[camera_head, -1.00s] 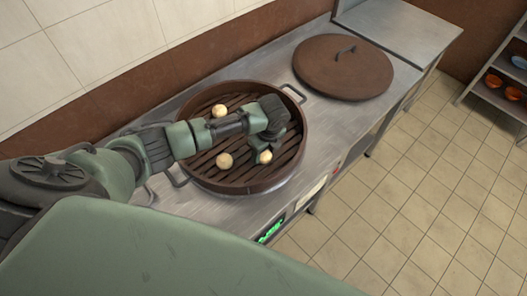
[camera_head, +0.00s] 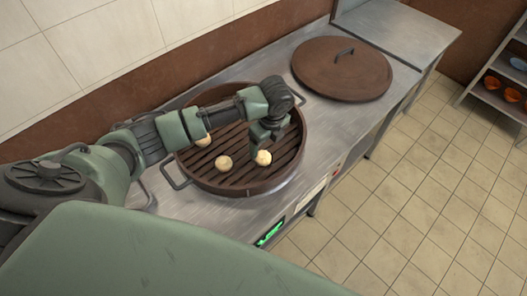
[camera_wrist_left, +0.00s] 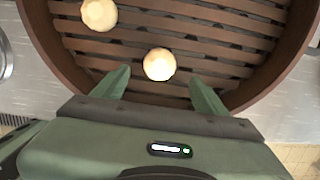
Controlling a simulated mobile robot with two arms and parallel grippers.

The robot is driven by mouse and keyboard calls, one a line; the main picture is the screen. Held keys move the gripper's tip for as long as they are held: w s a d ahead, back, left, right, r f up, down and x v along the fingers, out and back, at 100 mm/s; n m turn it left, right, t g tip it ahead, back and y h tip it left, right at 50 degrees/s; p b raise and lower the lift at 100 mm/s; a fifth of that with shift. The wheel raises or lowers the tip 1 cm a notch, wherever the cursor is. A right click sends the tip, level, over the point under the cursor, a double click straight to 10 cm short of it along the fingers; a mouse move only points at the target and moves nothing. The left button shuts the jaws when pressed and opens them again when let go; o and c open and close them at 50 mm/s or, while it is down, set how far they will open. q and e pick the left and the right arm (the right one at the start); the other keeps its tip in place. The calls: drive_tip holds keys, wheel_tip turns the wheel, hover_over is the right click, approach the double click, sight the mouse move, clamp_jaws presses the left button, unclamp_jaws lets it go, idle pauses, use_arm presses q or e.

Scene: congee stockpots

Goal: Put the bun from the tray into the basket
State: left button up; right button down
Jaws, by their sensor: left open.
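The round brown slatted basket (camera_head: 228,188) sits on the steel counter. Three pale buns are in it: one near the right side (camera_head: 263,158), one in the middle (camera_head: 223,162), and one at the back left (camera_head: 203,140), partly hidden by my arm. My left gripper (camera_head: 266,150) is open above the right bun, pointing down. In the left wrist view one bun (camera_wrist_left: 159,64) lies ahead of and between the open green fingers (camera_wrist_left: 160,85), not gripped. Another bun (camera_wrist_left: 99,14) lies farther left. No tray can be made out. My right gripper is not in view.
A brown round lid (camera_head: 342,72) with a handle lies on the counter (camera_head: 330,118) behind the basket to the right. The basket has a raised rim and metal side handles. A shelf with orange bowls (camera_head: 492,82) stands at the far right.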

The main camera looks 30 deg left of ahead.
sight(267, 159)
use_arm(q)
drive_tip(key=r, duration=0.4)
drive_tip(key=shift+s+d+r, duration=0.15)
drive_tip(key=shift+d+r, duration=0.2)
drive_tip(key=shift+r, duration=0.05)
drive_tip(key=shift+f, duration=0.1)
